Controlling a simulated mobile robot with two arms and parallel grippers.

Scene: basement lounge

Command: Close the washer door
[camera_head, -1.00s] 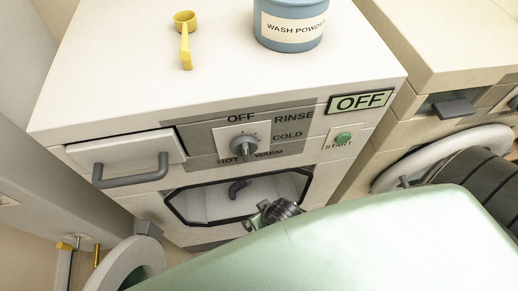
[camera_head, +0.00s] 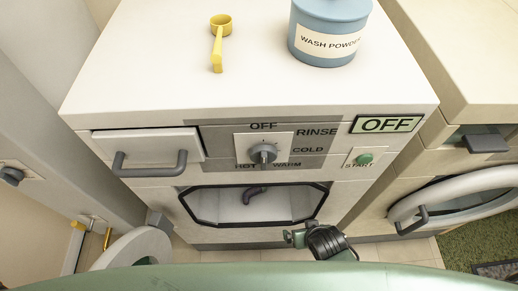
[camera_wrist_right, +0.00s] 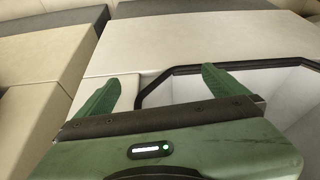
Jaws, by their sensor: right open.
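The washer (camera_head: 235,85) is the white machine in the middle of the head view, with a dial, an OFF display and a dark-rimmed opening (camera_head: 255,208). Its round door (camera_head: 135,248) stands open at the lower left, partly cut off by my green body. My right gripper (camera_head: 292,238) is in front of the opening's lower right, apart from the door. In the right wrist view its two green fingers (camera_wrist_right: 157,88) are spread with nothing between them, and the opening's dark rim (camera_wrist_right: 190,70) lies beyond. My left gripper is not in view.
A blue wash powder tub (camera_head: 330,35) and a yellow scoop (camera_head: 218,45) are on top. The detergent drawer (camera_head: 150,150) has a grey handle. A second machine with a round handled door (camera_head: 470,190) stands close at the right.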

